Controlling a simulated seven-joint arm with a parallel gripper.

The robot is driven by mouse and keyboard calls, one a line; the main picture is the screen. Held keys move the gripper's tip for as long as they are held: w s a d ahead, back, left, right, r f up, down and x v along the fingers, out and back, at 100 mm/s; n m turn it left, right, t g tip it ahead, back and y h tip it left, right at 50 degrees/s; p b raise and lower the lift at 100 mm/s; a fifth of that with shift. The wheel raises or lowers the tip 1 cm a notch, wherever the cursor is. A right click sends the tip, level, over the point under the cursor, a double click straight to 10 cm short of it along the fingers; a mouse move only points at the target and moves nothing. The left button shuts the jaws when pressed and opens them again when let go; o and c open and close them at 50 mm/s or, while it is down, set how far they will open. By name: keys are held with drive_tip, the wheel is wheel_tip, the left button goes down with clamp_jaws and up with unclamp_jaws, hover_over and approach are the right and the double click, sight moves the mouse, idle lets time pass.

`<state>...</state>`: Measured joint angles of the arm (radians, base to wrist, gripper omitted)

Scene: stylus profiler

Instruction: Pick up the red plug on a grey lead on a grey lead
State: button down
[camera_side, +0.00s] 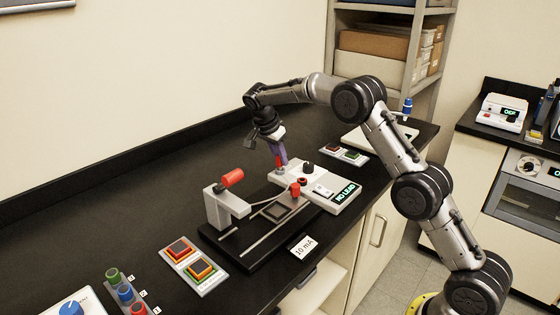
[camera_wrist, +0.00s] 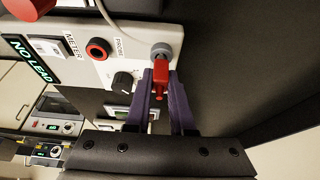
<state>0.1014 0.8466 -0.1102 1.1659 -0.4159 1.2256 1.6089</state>
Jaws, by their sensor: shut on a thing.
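The red plug (camera_wrist: 161,76) is between the two purple fingers of my gripper (camera_wrist: 163,92) in the wrist view. My gripper is shut on it. The plug's far end meets a round grey fitting (camera_wrist: 161,51) on the pale instrument box; I cannot tell whether it is seated there. In the side view my gripper (camera_side: 280,157) points down at the back left of the instrument box (camera_side: 338,172), and the fingers mostly hide the plug.
An orange-ringed socket (camera_wrist: 97,49) lies beside the fitting, near a black knob (camera_wrist: 123,82). The display (camera_side: 345,192) reads NO LEAD. A grey bracket (camera_side: 218,207) with a red cylinder (camera_side: 233,178) stands to the left. Button boxes (camera_side: 193,269) sit nearer the front.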

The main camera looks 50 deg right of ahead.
drive_tip(key=s+a+r, duration=0.3)
drive_tip(key=s+r, duration=0.9)
drive_tip(key=s, duration=0.1)
drive_tip(key=shift+s+a, duration=0.2)
drive_tip(key=shift+s, duration=0.1)
drive_tip(key=c, duration=1.3)
unclamp_jaws()
drive_tip(key=shift+c, duration=0.2)
clamp_jaws()
drive_tip(key=w+d+f, duration=0.3)
drive_tip(key=w+f, duration=0.2)
drive_tip(key=shift+d+f, duration=0.2)
drive_tip(key=shift+f, duration=0.2)
